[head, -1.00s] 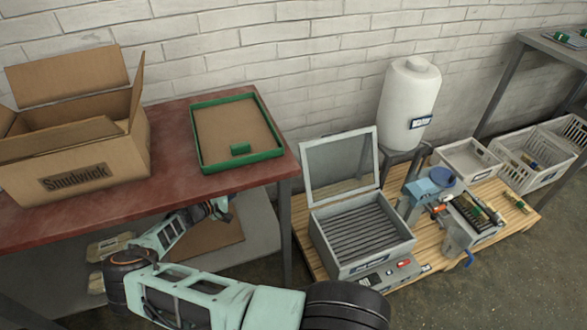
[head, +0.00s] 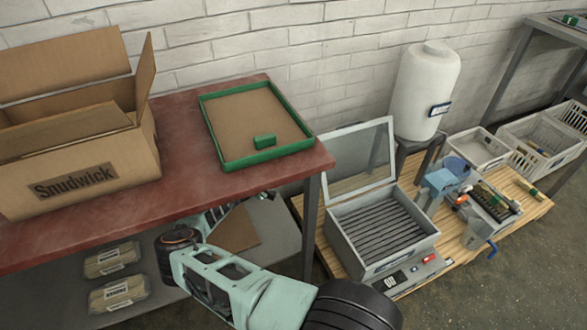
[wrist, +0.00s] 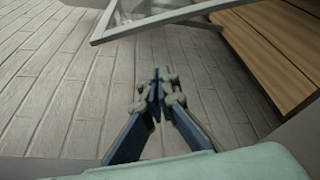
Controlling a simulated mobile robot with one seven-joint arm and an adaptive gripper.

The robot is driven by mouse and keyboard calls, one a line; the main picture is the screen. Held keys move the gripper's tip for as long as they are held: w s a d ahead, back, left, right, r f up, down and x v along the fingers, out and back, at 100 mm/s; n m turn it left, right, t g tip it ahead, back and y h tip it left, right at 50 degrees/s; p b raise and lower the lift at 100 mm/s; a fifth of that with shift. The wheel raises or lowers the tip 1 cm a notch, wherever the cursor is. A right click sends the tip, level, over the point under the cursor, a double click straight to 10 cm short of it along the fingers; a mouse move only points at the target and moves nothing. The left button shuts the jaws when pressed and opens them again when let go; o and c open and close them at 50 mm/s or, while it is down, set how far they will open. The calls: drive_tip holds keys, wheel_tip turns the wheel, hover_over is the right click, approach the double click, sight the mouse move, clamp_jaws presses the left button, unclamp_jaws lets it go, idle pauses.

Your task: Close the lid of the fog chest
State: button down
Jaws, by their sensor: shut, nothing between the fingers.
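The fog chest (head: 372,262) is a grey box with dark slats inside, on a low wooden pallet right of the red table. Its lid (head: 350,160), a clear pane in a grey frame, stands open, tilted back toward the wall. In the wrist view, a grey frame with a clear pane, seemingly the lid (wrist: 150,27), crosses the top. My gripper (wrist: 158,85) is shut and empty, apart from that frame, with the brick wall behind it.
The red table (head: 185,185) holds a cardboard box (head: 85,185) and a green-rimmed tray (head: 237,165). A white tank (head: 425,85) stands behind the chest. Tools and white crates (head: 475,150) are to its right. Grey floor is open at the front right.

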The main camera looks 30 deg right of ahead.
drive_tip(key=b+x, duration=0.3)
drive_tip(key=x, duration=0.5)
drive_tip(key=s, duration=0.1)
drive_tip(key=s+r, duration=0.1)
drive_tip(key=s+a+r+p, duration=0.1)
drive_tip(key=shift+s, duration=0.4)
drive_tip(key=s+r+p, duration=0.2)
drive_tip(key=s+p, duration=0.2)
drive_tip(key=s, duration=0.3)
drive_tip(key=shift+s+a, duration=0.25)
drive_tip(key=shift+a, duration=0.2)
drive_tip(key=shift+a+r, duration=0.1)
drive_tip(key=shift+r, duration=0.1)
